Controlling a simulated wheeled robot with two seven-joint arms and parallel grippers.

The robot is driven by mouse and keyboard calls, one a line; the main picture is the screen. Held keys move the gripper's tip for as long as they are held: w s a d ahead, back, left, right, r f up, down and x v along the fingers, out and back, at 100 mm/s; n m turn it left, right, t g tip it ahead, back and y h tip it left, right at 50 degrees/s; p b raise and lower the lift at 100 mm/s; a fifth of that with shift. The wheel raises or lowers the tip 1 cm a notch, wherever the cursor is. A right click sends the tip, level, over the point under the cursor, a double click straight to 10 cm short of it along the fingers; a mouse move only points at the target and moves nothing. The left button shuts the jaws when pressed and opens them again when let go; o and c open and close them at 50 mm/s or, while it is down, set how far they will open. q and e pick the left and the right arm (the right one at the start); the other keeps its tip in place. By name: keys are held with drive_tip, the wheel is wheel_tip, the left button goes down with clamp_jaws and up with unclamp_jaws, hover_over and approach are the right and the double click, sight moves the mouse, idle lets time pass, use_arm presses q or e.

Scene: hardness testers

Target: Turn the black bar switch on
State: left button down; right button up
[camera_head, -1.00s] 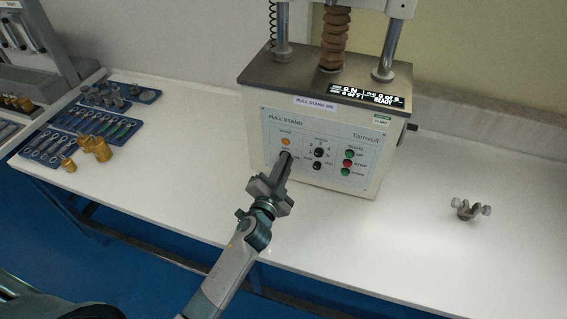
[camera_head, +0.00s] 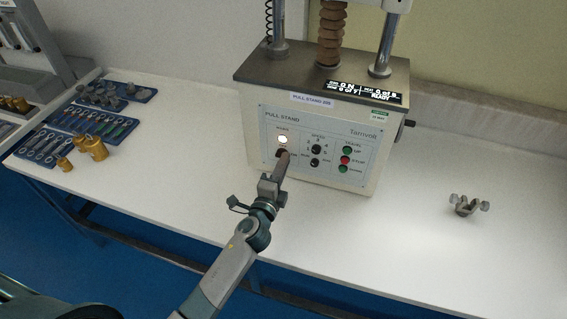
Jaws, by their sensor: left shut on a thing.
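The black bar switch (camera_head: 279,153) is on the front panel of the pull stand (camera_head: 318,133), below a small round lamp (camera_head: 282,139) that glows bright white. My left gripper (camera_head: 284,157) reaches up from the lower middle and is shut on the switch. Its fingers hide most of the switch, so its exact angle cannot be read. My right gripper is not in view.
The panel also has two black knobs (camera_head: 316,150) and a column of green and red buttons (camera_head: 345,160). A small metal clamp (camera_head: 466,205) lies on the white table (camera_head: 420,240) at right. Blue trays (camera_head: 58,148) and brass weights (camera_head: 95,148) are at left.

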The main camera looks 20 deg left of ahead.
use_arm(q)
drive_tip(key=shift+f, duration=0.1)
idle(0.4)
drive_tip(key=c, duration=1.9)
unclamp_jaws()
drive_tip(key=shift+o, duration=0.2)
drive_tip(key=shift+s, duration=0.15)
drive_tip(key=s+b, duration=0.4)
drive_tip(key=s, duration=1.3)
drive_tip(key=shift+a, duration=0.35)
drive_tip(key=shift+s, duration=0.2)
